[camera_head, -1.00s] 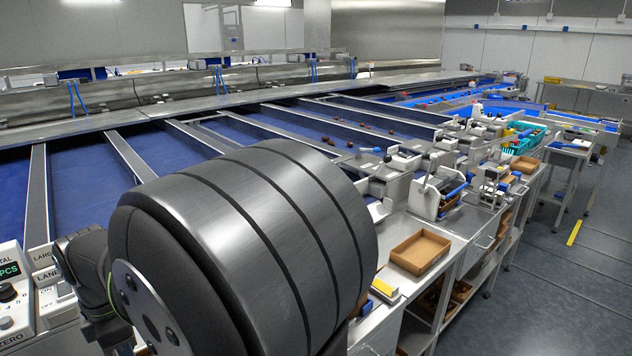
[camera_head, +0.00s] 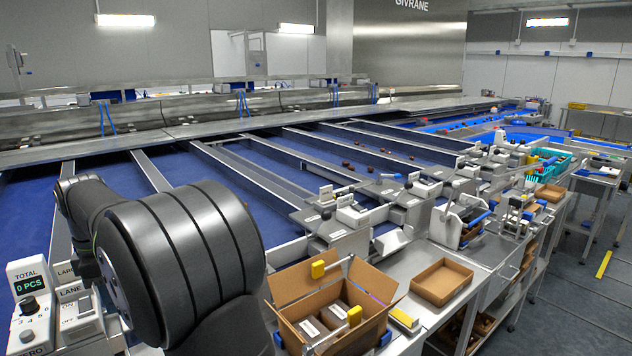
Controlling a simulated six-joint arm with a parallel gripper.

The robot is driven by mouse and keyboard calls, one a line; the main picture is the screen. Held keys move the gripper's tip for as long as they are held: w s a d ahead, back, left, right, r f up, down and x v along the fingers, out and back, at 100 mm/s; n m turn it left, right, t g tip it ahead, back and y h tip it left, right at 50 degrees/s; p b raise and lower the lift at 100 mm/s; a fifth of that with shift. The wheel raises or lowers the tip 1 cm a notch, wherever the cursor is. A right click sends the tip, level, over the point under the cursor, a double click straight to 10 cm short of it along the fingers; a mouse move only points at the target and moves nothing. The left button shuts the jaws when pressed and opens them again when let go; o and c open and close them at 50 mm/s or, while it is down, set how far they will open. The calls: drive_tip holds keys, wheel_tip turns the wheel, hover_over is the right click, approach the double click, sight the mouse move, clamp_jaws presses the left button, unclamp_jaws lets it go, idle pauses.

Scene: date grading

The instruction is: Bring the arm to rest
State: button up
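My arm's large dark joint and links fill the lower left of the head view. My gripper is not in view; the end of the arm is out of sight or hidden behind the big joint. No held thing shows.
An open cardboard carton (camera_head: 346,341) with dark packs inside stands just right of my arm. A shallow brown tray (camera_head: 442,283) lies on the steel bench beyond it. A counter reading 0 PCS (camera_head: 30,290) stands at lower left. Blue sorting lanes (camera_head: 290,196) with a few dates run behind.

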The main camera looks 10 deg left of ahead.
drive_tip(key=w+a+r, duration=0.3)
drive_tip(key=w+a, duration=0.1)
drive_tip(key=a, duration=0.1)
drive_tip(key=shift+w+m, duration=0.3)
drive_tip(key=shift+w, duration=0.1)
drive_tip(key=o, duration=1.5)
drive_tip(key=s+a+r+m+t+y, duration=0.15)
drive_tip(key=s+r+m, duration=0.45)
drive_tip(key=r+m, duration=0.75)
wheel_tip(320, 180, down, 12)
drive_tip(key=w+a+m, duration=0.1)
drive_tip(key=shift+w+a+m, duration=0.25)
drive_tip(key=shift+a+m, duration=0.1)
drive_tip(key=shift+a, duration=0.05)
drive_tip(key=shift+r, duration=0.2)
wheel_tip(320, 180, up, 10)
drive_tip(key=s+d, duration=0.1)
